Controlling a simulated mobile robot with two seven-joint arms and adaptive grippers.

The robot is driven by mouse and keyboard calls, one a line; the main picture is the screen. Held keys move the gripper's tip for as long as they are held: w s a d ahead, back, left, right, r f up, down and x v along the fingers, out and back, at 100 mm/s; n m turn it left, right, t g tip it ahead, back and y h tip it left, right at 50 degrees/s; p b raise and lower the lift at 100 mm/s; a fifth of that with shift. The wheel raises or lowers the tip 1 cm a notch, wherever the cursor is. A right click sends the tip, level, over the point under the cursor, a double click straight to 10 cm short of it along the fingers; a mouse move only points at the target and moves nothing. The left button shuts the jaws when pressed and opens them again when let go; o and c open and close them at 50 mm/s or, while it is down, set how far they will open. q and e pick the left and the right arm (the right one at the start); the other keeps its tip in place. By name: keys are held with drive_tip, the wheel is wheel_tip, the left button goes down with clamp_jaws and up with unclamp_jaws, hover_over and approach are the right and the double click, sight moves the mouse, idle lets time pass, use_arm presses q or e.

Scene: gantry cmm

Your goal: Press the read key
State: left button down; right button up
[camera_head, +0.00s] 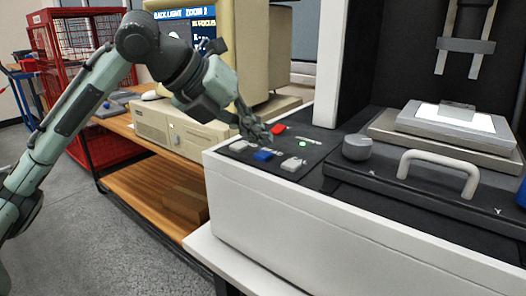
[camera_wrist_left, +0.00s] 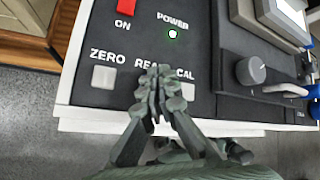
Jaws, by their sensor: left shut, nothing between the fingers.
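The control panel (camera_head: 318,140) is the dark top of a white machine. A blue key (camera_head: 264,155) sits between two pale keys on it. In the left wrist view the label READ (camera_wrist_left: 146,63) is partly covered by my fingers, and the key below it is hidden. The ZERO key (camera_wrist_left: 104,77) shows to its left. My left gripper (camera_head: 259,134) is shut and empty, its fingertips just over the panel near the blue key; it also shows in the left wrist view (camera_wrist_left: 161,78). I cannot tell whether it touches a key. My right gripper is not in view.
A red ON switch (camera_head: 279,129) and a green POWER light (camera_head: 303,144) lie behind the keys. A grey knob (camera_head: 357,147) and a pale handle (camera_head: 440,172) stand to the right. A beige computer (camera_head: 180,130) is on the wooden desk at the left.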

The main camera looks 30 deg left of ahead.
sight(259, 154)
use_arm(q)
drive_tip(key=shift+r+p, duration=1.55)
drive_tip(key=shift+p, duration=0.05)
wheel_tip(259, 154, up, 2)
drive_tip(key=shift+p, duration=0.6)
drive_tip(key=shift+f, duration=0.1)
